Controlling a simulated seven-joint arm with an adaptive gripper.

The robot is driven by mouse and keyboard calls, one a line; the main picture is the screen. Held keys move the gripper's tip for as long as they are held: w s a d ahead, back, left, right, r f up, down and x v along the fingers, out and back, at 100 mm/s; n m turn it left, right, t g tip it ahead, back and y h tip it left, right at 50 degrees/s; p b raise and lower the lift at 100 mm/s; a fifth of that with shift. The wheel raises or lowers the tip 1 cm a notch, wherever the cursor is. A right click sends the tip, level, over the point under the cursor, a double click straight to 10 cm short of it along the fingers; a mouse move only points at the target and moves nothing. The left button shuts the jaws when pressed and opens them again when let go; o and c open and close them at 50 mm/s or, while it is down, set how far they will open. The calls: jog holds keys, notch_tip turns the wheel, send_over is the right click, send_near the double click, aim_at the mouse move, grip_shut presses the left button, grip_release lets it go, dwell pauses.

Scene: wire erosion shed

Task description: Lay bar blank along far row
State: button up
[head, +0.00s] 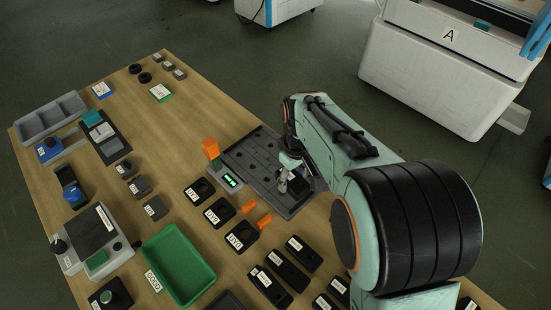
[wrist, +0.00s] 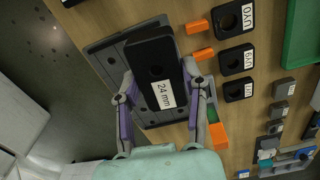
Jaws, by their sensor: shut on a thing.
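My gripper (wrist: 158,76) is shut on a black bar blank (wrist: 152,52) with a white "24 mm" label, its fingers on the two long sides. In the head view my gripper (head: 291,168) is over the right part of a grey holed plate (head: 247,156), and the arm partly hides the bar (head: 300,184). In the wrist view the bar lies over the plate (wrist: 102,58), roughly along it, and covers much of its surface. I cannot tell whether the bar touches the plate.
An orange block (head: 210,147) and a green-lit display (head: 230,181) stand at the plate's left end. Black labelled blocks (head: 217,211) and small orange pieces (head: 264,221) line its near side. More dark bars (head: 288,270) and a green tray (head: 180,262) lie nearer. Bare wood lies beyond, to the upper left.

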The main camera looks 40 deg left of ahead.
jog(key=s+a+f+n, duration=0.1)
jog(key=s+a+f, duration=0.1)
jog(key=s+a, duration=0.1)
send_over(260, 173)
jog(key=f, duration=0.8)
jog(key=shift+s+d+f, duration=0.1)
jog(key=shift+d+f, duration=0.15)
jog(key=shift+f, duration=0.1)
jog(key=shift+a+f, duration=0.2)
jog(key=shift+f, duration=1.6)
jog(key=shift+f, duration=0.15)
jog(key=o, duration=1.2)
